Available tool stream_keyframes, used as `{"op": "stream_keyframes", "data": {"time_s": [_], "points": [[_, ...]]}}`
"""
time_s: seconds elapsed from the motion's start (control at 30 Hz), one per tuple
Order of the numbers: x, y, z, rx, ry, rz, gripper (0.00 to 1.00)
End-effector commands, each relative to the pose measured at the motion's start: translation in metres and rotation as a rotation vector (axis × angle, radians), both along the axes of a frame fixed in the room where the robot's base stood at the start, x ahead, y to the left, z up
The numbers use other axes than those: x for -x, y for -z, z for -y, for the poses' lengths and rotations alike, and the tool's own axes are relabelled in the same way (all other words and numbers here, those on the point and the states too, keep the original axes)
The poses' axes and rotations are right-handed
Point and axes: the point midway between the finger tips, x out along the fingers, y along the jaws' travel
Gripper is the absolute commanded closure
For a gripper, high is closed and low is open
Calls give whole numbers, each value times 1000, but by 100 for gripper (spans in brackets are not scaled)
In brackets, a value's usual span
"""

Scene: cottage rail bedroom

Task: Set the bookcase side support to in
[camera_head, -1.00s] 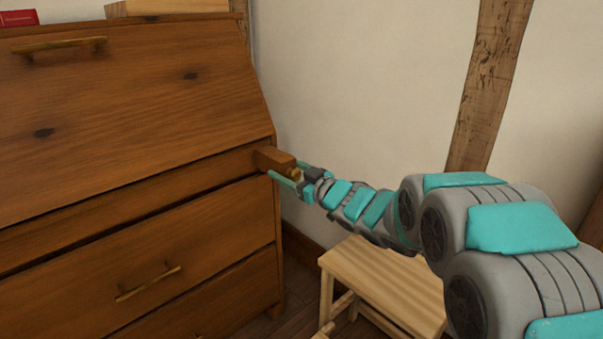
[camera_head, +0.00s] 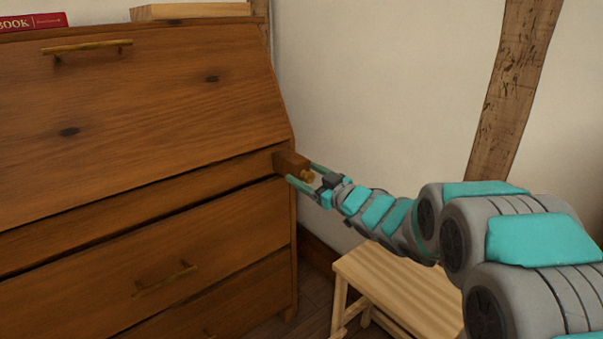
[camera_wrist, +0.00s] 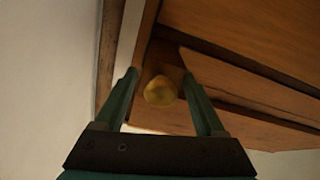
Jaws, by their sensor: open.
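The bookcase side support is a short wooden block (camera_head: 290,162) that juts out of the front of the wooden bureau (camera_head: 150,110), at the right end below its sloped front. A small brass knob (camera_head: 307,176) sits on the block's end. My gripper (camera_head: 304,175) is open, with its two teal fingers on either side of the knob and the block's end. In the wrist view the round brass knob (camera_wrist: 160,91) lies between the open fingers, with a gap on each side. I cannot tell whether a finger touches the block.
A light wooden stool (camera_head: 400,285) stands below my arm. The white wall (camera_head: 390,90) with a dark timber post (camera_head: 512,85) is behind. Brass-handled drawers (camera_head: 165,280) are below the support. A red book (camera_head: 32,22) and a wooden box (camera_head: 190,11) lie on top.

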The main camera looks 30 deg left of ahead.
Motion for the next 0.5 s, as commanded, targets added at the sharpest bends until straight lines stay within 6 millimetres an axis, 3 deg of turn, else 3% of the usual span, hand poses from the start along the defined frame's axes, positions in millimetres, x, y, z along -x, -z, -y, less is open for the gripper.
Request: {"op": "stream_keyframes", "data": {"time_s": [0.3, 0.5], "points": [[18, 1, 46, 2, 3, -1, 28], [23, 1, 57, 3, 3, -1, 28]]}}
